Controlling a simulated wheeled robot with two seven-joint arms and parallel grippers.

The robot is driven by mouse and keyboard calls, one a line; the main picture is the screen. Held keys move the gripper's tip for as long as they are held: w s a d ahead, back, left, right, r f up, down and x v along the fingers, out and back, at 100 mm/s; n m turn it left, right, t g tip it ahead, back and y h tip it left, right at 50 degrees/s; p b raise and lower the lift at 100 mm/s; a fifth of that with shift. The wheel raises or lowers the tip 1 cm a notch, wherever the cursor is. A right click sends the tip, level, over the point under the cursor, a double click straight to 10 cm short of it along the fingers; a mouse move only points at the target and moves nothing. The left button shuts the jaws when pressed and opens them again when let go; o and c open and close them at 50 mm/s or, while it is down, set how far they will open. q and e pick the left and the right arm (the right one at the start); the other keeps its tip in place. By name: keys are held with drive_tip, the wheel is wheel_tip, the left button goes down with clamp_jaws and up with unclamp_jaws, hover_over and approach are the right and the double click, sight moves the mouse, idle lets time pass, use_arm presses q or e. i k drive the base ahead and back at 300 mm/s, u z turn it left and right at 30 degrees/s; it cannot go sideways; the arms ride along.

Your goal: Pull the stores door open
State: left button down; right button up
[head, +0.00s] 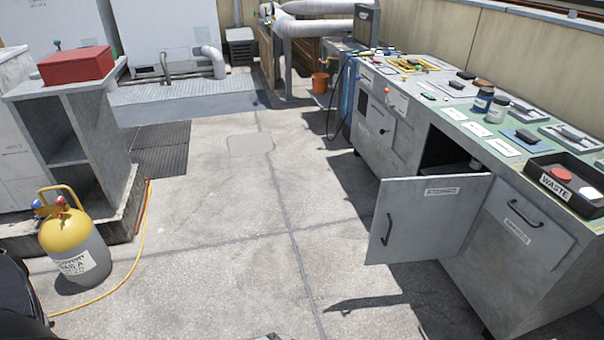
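A grey cabinet door (428,215) with a black bar handle (388,228) and a small label stands swung outward from the grey workbench cabinet (520,270) on the right. The label is too small to read, so I cannot be sure that this is the stores door. Its handle side points left into the walkway, and its right edge meets the cabinet. The dark opening (440,150) behind it partly shows; the door hides its lower part. Neither of my grippers is in view, and nothing is seen touching the door.
The bench top holds bottles (483,99), cards and a black WASTE tray (545,190). A yellow-topped gas cylinder (75,245) with a yellow hose stands at the left, near a shelf unit with a red box (76,65). The concrete floor (240,230) between is clear.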

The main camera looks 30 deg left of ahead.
sight(417, 218)
drive_tip(key=u, duration=1.5)
drive_tip(key=i, duration=4.1)
drive_tip(key=z, duration=4.8)
drive_tip(key=i, duration=0.5)
drive_tip(key=u, duration=0.1)
